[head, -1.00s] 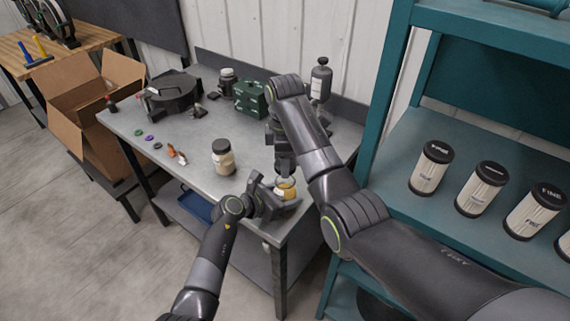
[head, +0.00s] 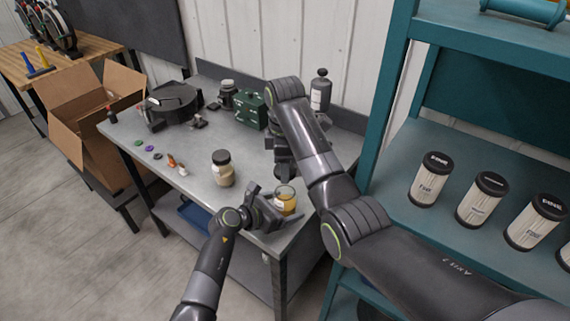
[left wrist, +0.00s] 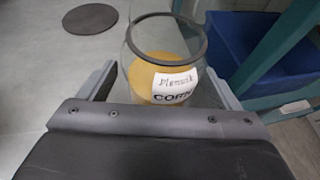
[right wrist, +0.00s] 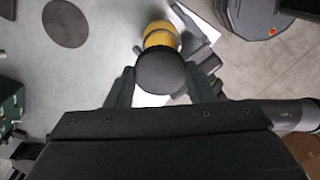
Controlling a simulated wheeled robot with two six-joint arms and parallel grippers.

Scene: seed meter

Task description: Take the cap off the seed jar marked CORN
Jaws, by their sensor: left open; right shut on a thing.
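The seed jar (left wrist: 160,78) is clear glass with yellow grain inside and a white label reading CORN. It stands upright on the bench near its front corner and also shows in the head view (head: 286,203). Its mouth is open, with a dark ring around the rim. My left gripper (head: 266,210) is open, with one finger on each side of the jar. My right gripper (head: 284,172) is shut on a round black cap (right wrist: 161,72), held above and behind the jar. The cap is clear of the jar's mouth.
A capped jar of pale seed (head: 222,168) stands left of my grippers on the grey bench (head: 200,150). A green case (head: 251,108) and a dark bottle (head: 320,90) are at the back. A teal shelf (head: 400,150) with several black-capped canisters is at the right.

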